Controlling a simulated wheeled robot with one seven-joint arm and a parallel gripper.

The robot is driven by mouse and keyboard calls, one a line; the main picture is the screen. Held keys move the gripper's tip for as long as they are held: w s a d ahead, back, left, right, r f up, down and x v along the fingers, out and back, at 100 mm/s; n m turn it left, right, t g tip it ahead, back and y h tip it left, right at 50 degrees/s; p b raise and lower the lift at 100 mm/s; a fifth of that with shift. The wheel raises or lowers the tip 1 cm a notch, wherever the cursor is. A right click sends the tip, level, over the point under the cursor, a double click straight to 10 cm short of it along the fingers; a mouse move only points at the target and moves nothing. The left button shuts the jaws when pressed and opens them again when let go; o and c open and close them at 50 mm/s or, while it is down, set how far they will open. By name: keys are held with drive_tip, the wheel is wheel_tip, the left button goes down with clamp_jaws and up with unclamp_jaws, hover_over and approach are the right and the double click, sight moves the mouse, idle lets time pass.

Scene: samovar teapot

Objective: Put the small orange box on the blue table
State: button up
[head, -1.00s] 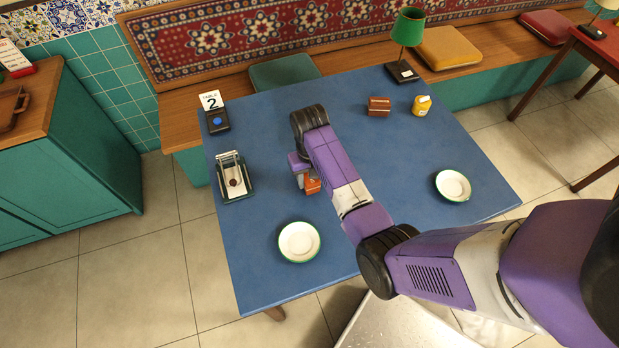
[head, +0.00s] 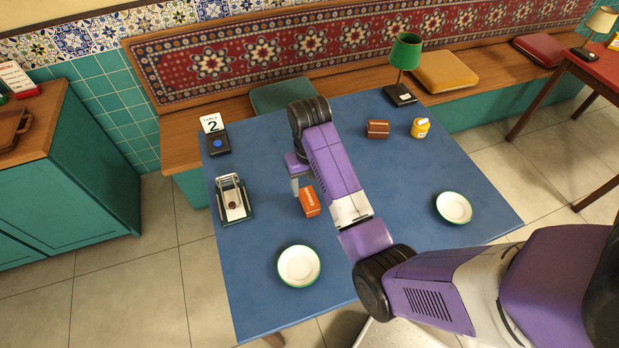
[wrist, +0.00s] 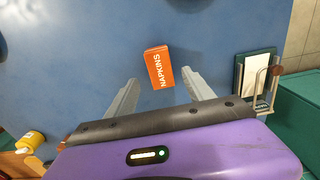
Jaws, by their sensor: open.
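The small orange box (head: 310,202), lettered "NAPKINS" in the wrist view (wrist: 158,67), rests on the blue table (head: 370,270). My gripper (wrist: 158,86) is open, with its two fingers spread to either side of the box's near end in the wrist view. Nothing is held between them. In the head view my gripper (head: 296,186) hangs just behind the box, partly hidden by my purple arm. The box stands clear of the fingers as far as I can see.
A white plate (head: 299,266) lies in front of the box and another plate (head: 453,207) lies to the right. A napkin holder (head: 234,199) and a table-number stand (head: 216,135) are at left. A brown box (head: 377,129), yellow bottle (head: 420,128) and green lamp (head: 405,55) are at the back.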

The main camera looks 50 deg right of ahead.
sight(309, 197)
drive_tip(key=shift+r, duration=1.7)
